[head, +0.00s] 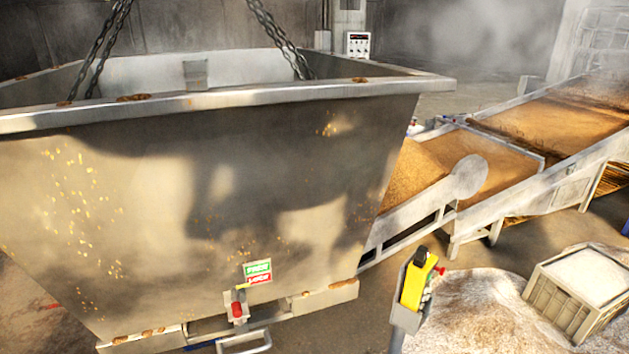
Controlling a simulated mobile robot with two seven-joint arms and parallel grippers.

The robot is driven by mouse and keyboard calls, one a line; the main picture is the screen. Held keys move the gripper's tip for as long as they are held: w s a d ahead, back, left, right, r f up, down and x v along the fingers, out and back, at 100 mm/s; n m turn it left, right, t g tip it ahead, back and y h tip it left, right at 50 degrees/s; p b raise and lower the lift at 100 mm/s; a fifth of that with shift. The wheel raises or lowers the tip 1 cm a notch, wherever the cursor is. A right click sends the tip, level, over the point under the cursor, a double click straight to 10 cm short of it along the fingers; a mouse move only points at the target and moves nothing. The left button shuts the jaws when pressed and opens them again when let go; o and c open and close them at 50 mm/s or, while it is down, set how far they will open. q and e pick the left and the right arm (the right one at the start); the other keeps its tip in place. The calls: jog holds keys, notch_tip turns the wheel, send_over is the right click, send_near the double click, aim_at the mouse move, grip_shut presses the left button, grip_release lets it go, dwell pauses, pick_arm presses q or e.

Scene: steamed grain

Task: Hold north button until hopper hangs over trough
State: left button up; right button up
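A large steel hopper (200,200) hangs from dark chains (285,45) and fills the left and middle of the head view. Its sides carry grain specks and rust spots. A green and red label (258,271) and a red-knobbed latch (237,308) sit low on its front. The trough (440,170), holding golden grain, lies behind and right of it; the hopper hides the trough's left end. A yellow control pendant (413,287) with a red knob sits in a grey holder (407,318). Its separate buttons, including the north one, cannot be made out. Neither gripper shows.
A crate of white material (580,290) stands at the lower right beside a pale heap (480,315) on the floor. A sloping grain conveyor (560,120) runs to the upper right. A white control box (357,44) is on the back wall. Steam hangs at the back.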

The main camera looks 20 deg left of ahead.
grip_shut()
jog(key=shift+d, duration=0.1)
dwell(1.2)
